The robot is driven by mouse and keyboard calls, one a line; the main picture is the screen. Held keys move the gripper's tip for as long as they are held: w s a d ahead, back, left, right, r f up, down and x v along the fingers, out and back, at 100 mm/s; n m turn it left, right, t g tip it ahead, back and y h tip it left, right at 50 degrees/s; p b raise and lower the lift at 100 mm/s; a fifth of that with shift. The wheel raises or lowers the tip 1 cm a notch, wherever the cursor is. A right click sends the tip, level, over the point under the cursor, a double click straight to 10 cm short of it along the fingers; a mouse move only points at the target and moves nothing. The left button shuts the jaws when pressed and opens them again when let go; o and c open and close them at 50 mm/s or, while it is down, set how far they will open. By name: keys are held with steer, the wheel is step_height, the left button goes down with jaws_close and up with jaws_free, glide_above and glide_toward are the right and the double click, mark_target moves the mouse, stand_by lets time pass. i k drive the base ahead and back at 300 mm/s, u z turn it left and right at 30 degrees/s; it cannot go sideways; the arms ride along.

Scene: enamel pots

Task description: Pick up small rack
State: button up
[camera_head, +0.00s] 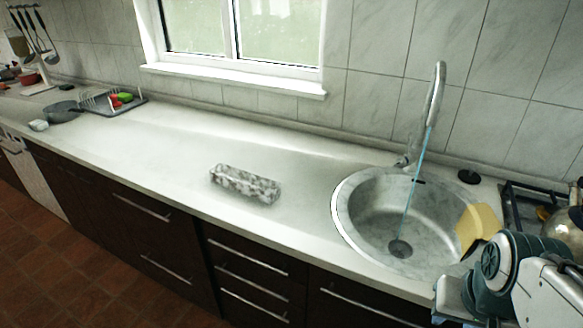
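A small oblong rack-like holder (245,184), mottled grey and white, rests on the pale countertop in the middle of the view, left of the sink. It appears open at the top, and nothing can be made out inside it. Part of my arm shows at the lower right, in front of the sink's right side and well apart from the holder. The fingers of my gripper cannot be made out.
A round sink (353,222) with a tall tap (436,95) is on the right, with a yellow item (478,226) at its edge. A stove with a kettle (566,229) is at far right. A dish rack (98,104) and a pan (64,113) stand at left. The counter around the holder is clear.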

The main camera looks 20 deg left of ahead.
mark_target(244, 182)
steer(key=z, duration=3.25)
steer(key=k, duration=2.95)
steer(key=u, duration=1.85)
steer(key=i, duration=0.45)
